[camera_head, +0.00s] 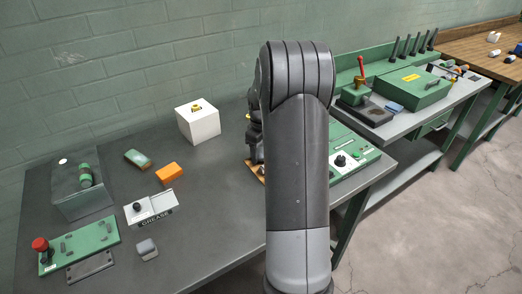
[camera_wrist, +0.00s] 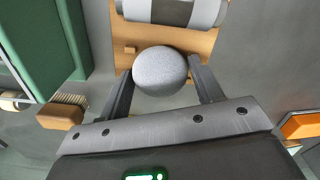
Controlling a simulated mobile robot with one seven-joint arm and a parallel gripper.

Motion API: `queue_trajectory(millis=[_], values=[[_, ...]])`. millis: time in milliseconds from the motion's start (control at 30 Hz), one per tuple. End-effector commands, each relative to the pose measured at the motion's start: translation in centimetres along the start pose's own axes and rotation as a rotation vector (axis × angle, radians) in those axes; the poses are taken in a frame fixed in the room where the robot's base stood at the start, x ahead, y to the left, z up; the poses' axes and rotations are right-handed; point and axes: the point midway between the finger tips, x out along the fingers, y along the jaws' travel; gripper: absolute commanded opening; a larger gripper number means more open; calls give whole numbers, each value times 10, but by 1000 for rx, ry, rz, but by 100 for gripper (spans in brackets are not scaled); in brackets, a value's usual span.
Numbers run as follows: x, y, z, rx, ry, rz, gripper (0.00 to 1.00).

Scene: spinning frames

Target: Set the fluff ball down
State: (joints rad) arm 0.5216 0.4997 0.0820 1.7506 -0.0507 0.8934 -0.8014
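The fluff ball (camera_wrist: 160,70) is a round, speckled grey ball in the wrist view. It sits between the two fingertips of my gripper (camera_wrist: 161,78), which appear to touch it on both sides. Beyond the ball is a tan wooden board (camera_wrist: 203,45) with a white and grey cylinder (camera_wrist: 175,10) across its upper part. The gap between ball and board is hard to judge. In the camera_head view my arm hides the ball and most of the gripper.
The grey table (camera_head: 105,170) holds a white cube (camera_head: 198,122), an orange block (camera_head: 169,173), a green-topped block (camera_head: 137,158), a grey box (camera_head: 75,196) and a green panel with a red knob (camera_head: 80,245). A green control panel (camera_head: 352,158) lies right of my arm.

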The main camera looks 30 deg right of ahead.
Motion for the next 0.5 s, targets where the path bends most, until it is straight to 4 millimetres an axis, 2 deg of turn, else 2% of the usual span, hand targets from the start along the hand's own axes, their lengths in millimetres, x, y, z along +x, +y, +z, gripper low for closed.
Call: queue_trajectory(millis=[100,367,500], values=[[0,0,0,0,0,0,70],[-2,0,0,0,1,1,70],[-16,1,-1,0,3,3,70]])
